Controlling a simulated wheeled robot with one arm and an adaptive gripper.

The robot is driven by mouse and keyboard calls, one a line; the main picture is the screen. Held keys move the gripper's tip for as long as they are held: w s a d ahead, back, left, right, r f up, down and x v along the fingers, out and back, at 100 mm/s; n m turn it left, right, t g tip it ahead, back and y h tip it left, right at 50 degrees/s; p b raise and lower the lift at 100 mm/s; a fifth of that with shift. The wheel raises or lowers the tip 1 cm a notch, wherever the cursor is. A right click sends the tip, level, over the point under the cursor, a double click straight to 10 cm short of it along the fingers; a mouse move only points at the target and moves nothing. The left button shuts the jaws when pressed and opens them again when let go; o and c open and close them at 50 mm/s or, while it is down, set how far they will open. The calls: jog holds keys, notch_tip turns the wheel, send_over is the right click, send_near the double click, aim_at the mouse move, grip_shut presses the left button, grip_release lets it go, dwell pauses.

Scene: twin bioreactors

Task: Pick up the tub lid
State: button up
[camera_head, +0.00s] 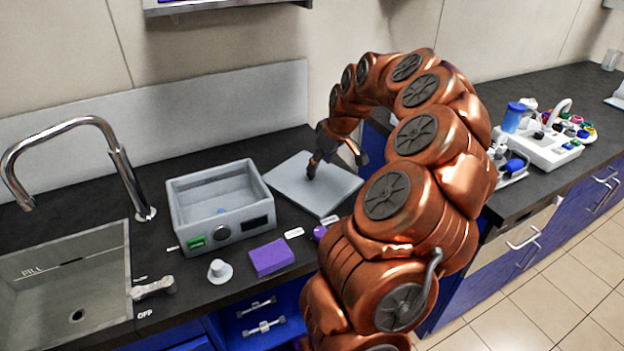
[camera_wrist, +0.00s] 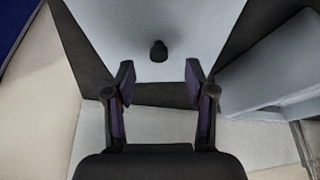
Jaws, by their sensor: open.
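The tub lid (camera_head: 335,190) is a flat light-grey plate lying on the dark counter, right of the open grey tub (camera_head: 184,222). In the wrist view the lid (camera_wrist: 110,30) fills the upper middle, with a small dark knob (camera_wrist: 158,50) standing on it. My gripper (camera_head: 338,160) is over the lid, fingers pointing down. In the wrist view my gripper (camera_wrist: 159,74) is open and empty, its two fingertips spread on either side of the knob's line, with the knob just beyond them. Whether a finger touches the lid cannot be told.
A purple block (camera_head: 271,257) and a small white stopper-like piece (camera_head: 220,271) lie in front of the tub. A sink (camera_head: 70,280) with a tall tap (camera_head: 125,170) is at left. A wall panel (camera_head: 240,100) rises behind. Lab ware (camera_head: 550,145) stands on the right counter.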

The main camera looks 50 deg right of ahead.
aim_at(311, 177)
jog(key=shift+w+p+x, duration=0.25)
jog(key=shift+p+x, duration=0.25)
jog(key=shift+x, duration=0.9)
jog(key=shift+w+p+x, duration=0.2)
jog(key=shift+p+x, duration=0.25)
jog(key=shift+x, duration=0.95)
jog(key=shift+d+r, duration=0.1)
jog(key=shift+r, duration=0.1)
jog(key=shift+c, duration=0.2)
grip_shut()
